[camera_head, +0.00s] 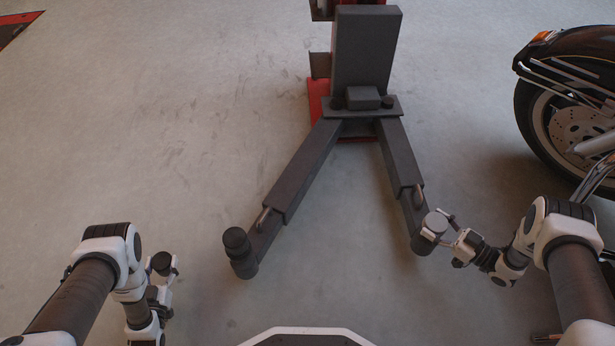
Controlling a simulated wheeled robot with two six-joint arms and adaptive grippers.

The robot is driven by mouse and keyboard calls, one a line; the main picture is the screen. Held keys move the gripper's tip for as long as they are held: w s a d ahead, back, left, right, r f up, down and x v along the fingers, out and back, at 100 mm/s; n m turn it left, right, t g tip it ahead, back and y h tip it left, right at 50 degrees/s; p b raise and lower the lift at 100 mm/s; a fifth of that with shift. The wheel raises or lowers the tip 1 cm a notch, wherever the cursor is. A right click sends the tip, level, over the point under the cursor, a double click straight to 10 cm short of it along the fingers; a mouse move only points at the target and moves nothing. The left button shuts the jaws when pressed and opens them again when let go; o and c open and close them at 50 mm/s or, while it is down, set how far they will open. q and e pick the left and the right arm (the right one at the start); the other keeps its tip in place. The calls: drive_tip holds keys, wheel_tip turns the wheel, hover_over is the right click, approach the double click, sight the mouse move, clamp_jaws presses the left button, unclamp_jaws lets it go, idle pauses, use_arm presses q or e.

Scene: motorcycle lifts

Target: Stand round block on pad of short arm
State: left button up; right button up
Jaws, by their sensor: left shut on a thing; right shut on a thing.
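A two-armed grey lift has a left arm (300,175) and a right arm (402,165) spreading toward me; which one is the short arm is hard to tell. A dark round block (236,240) stands on the end pad (245,268) of the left arm. My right gripper (440,224) is shut on a grey round block (434,221) at the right arm's end. That block overlaps the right arm's pad (421,245) in view; contact is unclear. My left gripper (163,266) is shut on another grey round block (161,261), over the floor left of the lift.
The lift's dark column (366,50) stands on a red base (318,95) at the back. A motorcycle (570,95) stands at the right, near my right arm. The floor between the lift arms and at the left is clear. A red-black object (15,28) lies far left.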

drive_tip(key=shift+f, duration=0.1)
drive_tip(key=o, duration=1.2)
drive_tip(key=shift+c, duration=0.2)
drive_tip(key=shift+s, duration=0.1)
drive_tip(key=v, duration=1.2)
